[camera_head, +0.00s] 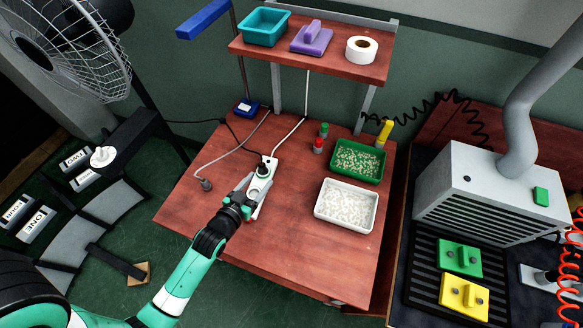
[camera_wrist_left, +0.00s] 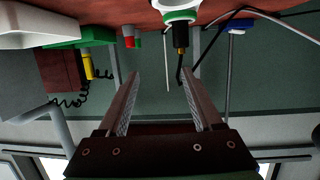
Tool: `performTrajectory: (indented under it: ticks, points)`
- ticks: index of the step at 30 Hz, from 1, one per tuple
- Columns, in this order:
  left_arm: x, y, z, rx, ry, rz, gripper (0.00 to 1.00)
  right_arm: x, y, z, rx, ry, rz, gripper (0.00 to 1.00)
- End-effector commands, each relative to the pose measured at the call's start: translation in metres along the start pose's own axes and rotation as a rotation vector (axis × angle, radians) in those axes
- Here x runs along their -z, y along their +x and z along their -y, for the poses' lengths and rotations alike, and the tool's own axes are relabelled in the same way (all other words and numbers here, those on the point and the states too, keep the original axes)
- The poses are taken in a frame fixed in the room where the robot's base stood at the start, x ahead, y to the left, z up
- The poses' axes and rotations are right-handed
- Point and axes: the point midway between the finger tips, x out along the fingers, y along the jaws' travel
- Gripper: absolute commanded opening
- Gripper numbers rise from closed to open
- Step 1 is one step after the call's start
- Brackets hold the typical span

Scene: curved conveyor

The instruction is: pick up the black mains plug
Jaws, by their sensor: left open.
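The black mains plug (camera_head: 262,167) stands at the far end of the white and green socket strip (camera_head: 259,184) on the red-brown bench. It also shows upside down in the left wrist view (camera_wrist_left: 180,36), with a brass-coloured band, against the green-ringed socket (camera_wrist_left: 180,14). My left gripper (camera_head: 255,188) is low over the strip, its fingers open and pointing towards the plug. In the left wrist view the open gripper (camera_wrist_left: 160,78) has nothing between its fingers; the plug is beyond the tips, right of centre. My right gripper is not in view.
A grey plug on a cable (camera_head: 205,184) lies left of the strip. A blue box (camera_head: 246,107) with cables is behind. Green (camera_head: 342,172) and white (camera_head: 328,210) trays and small red and green bottles (camera_head: 319,144) stand to the right. The bench front is clear.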

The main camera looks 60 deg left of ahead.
Motion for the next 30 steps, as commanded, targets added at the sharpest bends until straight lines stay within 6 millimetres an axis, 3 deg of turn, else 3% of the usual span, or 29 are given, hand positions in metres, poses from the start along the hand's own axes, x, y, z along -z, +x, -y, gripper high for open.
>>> performTrajectory:
  ticks: [1,3,8,18,25,30]
  points:
    - [-0.009,-0.016,0.013,0.031,-0.008,0.043,0.67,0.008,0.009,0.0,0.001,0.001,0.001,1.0]
    - [-0.019,-0.027,0.023,0.058,-0.016,0.074,0.67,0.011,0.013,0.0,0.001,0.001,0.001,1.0]
    - [-0.021,-0.022,0.027,0.068,-0.019,0.07,0.67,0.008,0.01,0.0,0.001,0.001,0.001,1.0]
    - [-0.025,0.035,0.03,0.066,-0.019,0.067,0.67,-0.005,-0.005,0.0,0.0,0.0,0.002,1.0]
    - [-0.023,0.044,0.03,0.066,-0.018,0.068,0.67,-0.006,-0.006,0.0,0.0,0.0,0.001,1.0]
    - [-0.024,0.072,0.029,0.065,-0.019,0.066,0.67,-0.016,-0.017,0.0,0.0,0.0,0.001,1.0]
